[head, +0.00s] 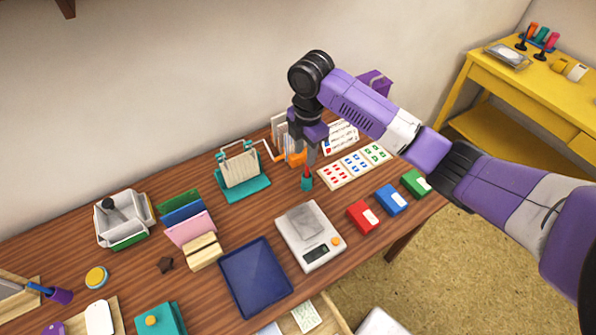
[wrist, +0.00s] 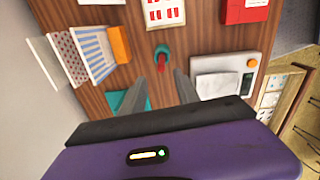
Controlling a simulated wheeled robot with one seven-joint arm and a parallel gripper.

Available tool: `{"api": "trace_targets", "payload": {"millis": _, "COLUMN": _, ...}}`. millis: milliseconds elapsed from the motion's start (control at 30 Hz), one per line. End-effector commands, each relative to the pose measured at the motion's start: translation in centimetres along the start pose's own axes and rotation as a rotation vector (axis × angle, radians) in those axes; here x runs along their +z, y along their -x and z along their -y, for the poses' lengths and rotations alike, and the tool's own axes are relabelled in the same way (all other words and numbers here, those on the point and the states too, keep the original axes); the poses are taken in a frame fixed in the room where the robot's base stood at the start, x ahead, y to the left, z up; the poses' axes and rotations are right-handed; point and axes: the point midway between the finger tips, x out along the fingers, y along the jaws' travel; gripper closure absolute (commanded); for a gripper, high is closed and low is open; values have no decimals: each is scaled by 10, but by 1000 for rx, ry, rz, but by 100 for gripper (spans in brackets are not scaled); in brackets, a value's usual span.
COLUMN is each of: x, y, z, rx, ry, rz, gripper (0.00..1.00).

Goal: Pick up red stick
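A small red stick (wrist: 161,62) stands in a teal round holder (wrist: 162,49) on the wooden desk. In the wrist view it lies just beyond my fingertips and roughly centred between them. In the head view the teal holder (head: 307,184) is right below my gripper (head: 310,157), which points down. My gripper (wrist: 162,82) is open in the wrist view, with its two fingers apart and nothing between them. I cannot tell the exact gap between the fingertips and the stick.
A card sheet (head: 353,167) lies right of the holder. A scale (head: 325,261) and a red box (head: 363,217) sit in front. A teal rack (head: 243,190) stands left, and an orange block (head: 297,158) close behind. A yellow table (head: 480,80) is at far right.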

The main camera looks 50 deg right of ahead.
Motion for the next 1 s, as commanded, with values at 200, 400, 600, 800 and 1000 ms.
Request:
{"api": "trace_targets", "payload": {"millis": 200, "x": 3, "y": -6, "z": 11, "rx": -47, "ry": 71, "rz": 10, "gripper": 62}}
{"api": "trace_targets", "payload": {"millis": 400, "x": 3, "y": -26, "z": 11, "rx": -45, "ry": 70, "rz": 10, "gripper": 62}}
{"api": "trace_targets", "payload": {"millis": 600, "x": 9, "y": -49, "z": 6, "rx": -45, "ry": 68, "rz": 11, "gripper": 62}}
{"api": "trace_targets", "payload": {"millis": 800, "x": 10, "y": -74, "z": 6, "rx": -43, "ry": 68, "rz": 10, "gripper": 62}}
{"api": "trace_targets", "payload": {"millis": 1000, "x": 10, "y": -78, "z": 5, "rx": -40, "ry": 69, "rz": 10, "gripper": 62}}
